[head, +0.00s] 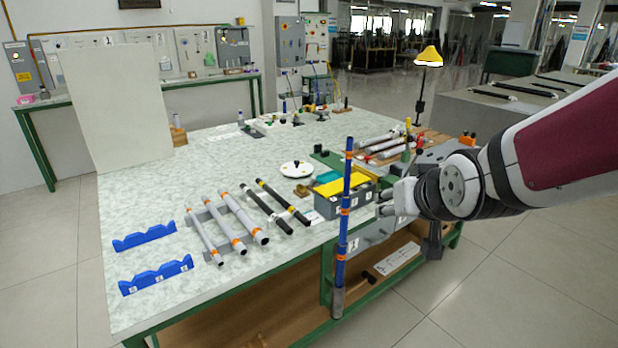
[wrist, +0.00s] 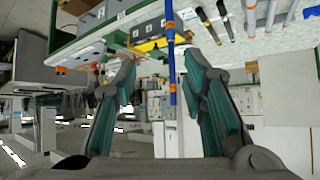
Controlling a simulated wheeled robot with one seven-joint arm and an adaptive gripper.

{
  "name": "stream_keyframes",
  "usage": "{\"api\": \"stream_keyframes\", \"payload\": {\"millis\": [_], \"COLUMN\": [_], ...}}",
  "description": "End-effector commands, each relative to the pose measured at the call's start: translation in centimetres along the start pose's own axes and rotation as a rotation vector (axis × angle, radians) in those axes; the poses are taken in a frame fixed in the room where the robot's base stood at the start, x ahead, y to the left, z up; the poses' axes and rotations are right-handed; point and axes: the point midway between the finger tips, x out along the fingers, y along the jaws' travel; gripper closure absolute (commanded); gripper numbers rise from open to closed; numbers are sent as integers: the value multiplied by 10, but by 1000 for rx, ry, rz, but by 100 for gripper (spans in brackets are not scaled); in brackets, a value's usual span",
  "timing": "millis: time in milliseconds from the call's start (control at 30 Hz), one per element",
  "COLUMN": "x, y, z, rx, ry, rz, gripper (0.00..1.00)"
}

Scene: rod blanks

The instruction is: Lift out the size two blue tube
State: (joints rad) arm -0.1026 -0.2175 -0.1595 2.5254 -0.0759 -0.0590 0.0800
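A long blue tube (head: 345,185) with several orange bands stands upright at the front edge of the bench in the head view. Its lower end meets a grey cylindrical piece (head: 338,303); I cannot tell whether it sits inside it. No size mark on the tube is readable. My gripper (head: 384,204) is to the right of the tube, pointing at it, with a gap between them. In the wrist view, the scene appears upside down. The tube (wrist: 172,85) shows between the two spread fingers of my gripper (wrist: 160,62), beyond them and nearer the right finger. The gripper is open and empty.
Blue notched cradles (head: 156,275), grey rods with orange bands (head: 243,217) and black rods (head: 284,203) lie on the bench (head: 205,275). A grey bin with yellow (head: 343,187) stands close behind the tube. Open floor (head: 450,310) lies in front.

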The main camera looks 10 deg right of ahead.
Motion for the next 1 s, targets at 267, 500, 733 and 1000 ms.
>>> {"api": "stream_keyframes", "payload": {"millis": [267, 500, 733, 1000], "x": [98, 147, 160, 180], "y": [-1, -10, -19, -24], "z": [-25, -31, -30, -48], "rx": [-12, -50, -78, -82], "ry": [283, 524, 655, 681], "rz": [-14, -61, -104, -112], "gripper": [62, 62, 62, 62]}}
